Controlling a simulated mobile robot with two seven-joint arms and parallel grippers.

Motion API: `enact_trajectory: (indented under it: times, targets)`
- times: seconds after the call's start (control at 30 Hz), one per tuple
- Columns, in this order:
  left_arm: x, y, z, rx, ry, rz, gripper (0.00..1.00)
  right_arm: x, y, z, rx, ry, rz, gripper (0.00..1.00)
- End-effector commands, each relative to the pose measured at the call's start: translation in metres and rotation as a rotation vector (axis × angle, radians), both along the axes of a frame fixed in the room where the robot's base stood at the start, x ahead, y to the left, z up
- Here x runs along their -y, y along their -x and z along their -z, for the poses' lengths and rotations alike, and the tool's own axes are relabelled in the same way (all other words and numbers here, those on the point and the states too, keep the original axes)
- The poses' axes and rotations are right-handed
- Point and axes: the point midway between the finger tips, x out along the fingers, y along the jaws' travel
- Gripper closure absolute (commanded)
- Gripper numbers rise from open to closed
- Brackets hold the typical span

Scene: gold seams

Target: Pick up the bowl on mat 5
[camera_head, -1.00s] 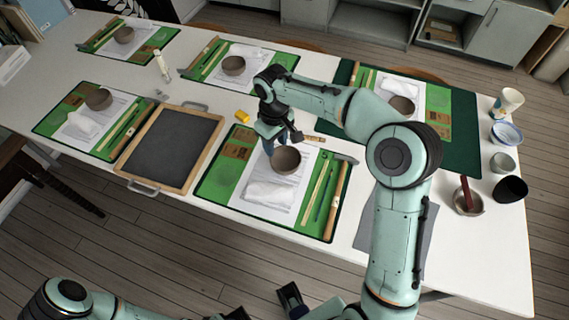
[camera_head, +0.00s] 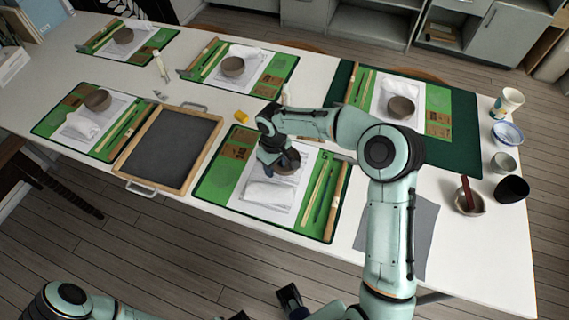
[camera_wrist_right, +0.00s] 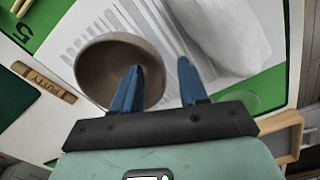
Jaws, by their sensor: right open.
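The grey-brown bowl (camera_head: 290,165) stands on a white sheet on green mat 5 (camera_head: 215,183), at the table's front middle. My right gripper (camera_head: 277,164) is over it and covers part of it in the head view. In the right wrist view the bowl (camera_wrist_right: 95,70) is at the left of the open blue fingers (camera_wrist_right: 160,80). One finger overlaps the bowl's opening and the other appears outside its right rim. Contact cannot be told. The number 5 shows on the mat's corner. My left arm shows at the bottom left; its gripper's opening is unclear.
A white cloth (camera_head: 268,195) lies in front of the bowl, and wooden tools (camera_head: 337,200) lie to its right. A framed slate (camera_head: 170,148) is at the left and a yellow block (camera_head: 241,116) behind. Other mats hold similar bowls. Cups and a mortar (camera_head: 469,202) stand at the right.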

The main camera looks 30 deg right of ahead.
Motion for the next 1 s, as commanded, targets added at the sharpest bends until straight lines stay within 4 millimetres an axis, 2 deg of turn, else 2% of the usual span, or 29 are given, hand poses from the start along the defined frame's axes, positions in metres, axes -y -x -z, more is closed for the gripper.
enact_trajectory:
  times: [0.07, 0.13, 0.2, 0.23, 0.67, 0.87, 1.0]
  targets:
    - [0.0, 0.0, 0.0, 0.0, 0.0, 0.0, 0.57, 0.0, 0.0, -0.001, 0.0, 0.0, 0.0, 0.57]
    - [0.0, 0.0, 0.0, 0.0, 0.0, 0.0, 0.57, 0.0, 0.0, -0.001, 0.0, 0.0, 0.0, 0.73]
    - [0.0, 0.0, 0.0, 0.0, 0.0, 0.0, 0.57, 0.0, 0.0, -0.001, 0.0, 0.0, 0.0, 0.96]
    - [0.0, 0.0, 0.0, 0.0, 0.0, 0.0, 0.57, 0.0, 0.0, -0.001, 0.0, 0.001, 0.0, 1.0]
    - [0.0, 0.0, -0.001, 0.0, 0.0, 0.0, 0.57, 0.0, 0.0, -0.006, 0.002, 0.002, 0.0, 1.0]
    - [0.0, -0.001, -0.003, 0.001, 0.0, 0.0, 0.57, 0.0, -0.001, -0.03, 0.005, 0.002, 0.0, 1.0]
    - [0.0, -0.002, -0.007, 0.002, 0.0, 0.0, 0.57, 0.0, -0.001, -0.065, 0.008, 0.002, 0.0, 1.0]
